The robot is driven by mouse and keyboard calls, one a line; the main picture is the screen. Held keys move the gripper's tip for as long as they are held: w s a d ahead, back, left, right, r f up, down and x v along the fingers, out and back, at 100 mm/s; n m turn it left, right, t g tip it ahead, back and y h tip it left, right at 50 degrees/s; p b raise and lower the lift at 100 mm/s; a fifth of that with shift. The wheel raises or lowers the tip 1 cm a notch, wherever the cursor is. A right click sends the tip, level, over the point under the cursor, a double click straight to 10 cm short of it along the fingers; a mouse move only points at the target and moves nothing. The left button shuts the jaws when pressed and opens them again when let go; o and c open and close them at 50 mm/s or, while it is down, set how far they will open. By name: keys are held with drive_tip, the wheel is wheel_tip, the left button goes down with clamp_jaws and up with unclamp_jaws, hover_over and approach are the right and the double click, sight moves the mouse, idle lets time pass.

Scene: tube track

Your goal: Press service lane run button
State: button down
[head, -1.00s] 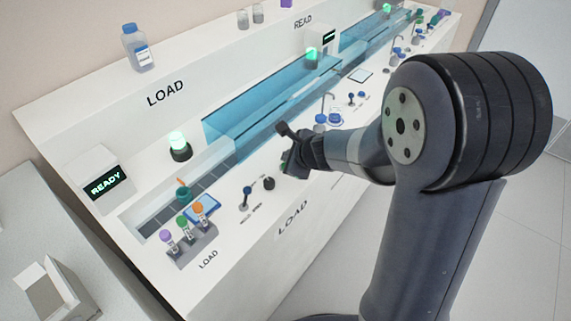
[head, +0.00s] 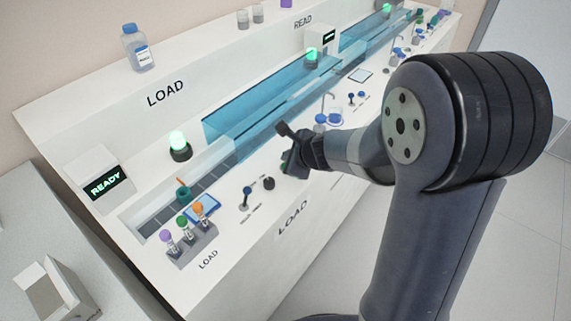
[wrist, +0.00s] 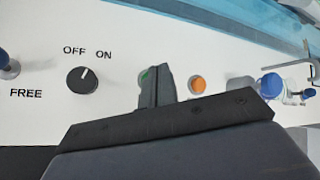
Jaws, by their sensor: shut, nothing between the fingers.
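My gripper (head: 288,164) is shut and empty, low at the console's front control strip. In the wrist view its closed fingers (wrist: 157,84) point at the white panel. A small green patch (wrist: 145,74) shows at the left edge of the fingers; it may be a green button mostly hidden behind them. An orange button (wrist: 197,85) sits just right of the fingers, uncovered. I cannot read a service lane or run label, and I cannot tell whether the fingertips touch the panel.
A black OFF/ON knob (wrist: 82,80) is left of the fingers, with a blue-topped lever (wrist: 5,62) beyond it. A blue round part (wrist: 270,86) stands to the right. A blue clear channel (head: 262,116) runs behind the strip. A READY display (head: 105,183) stands at left.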

drive_tip(key=shift+f, duration=0.1)
drive_tip(key=shift+f+b, duration=0.35)
drive_tip(key=shift+b, duration=0.15)
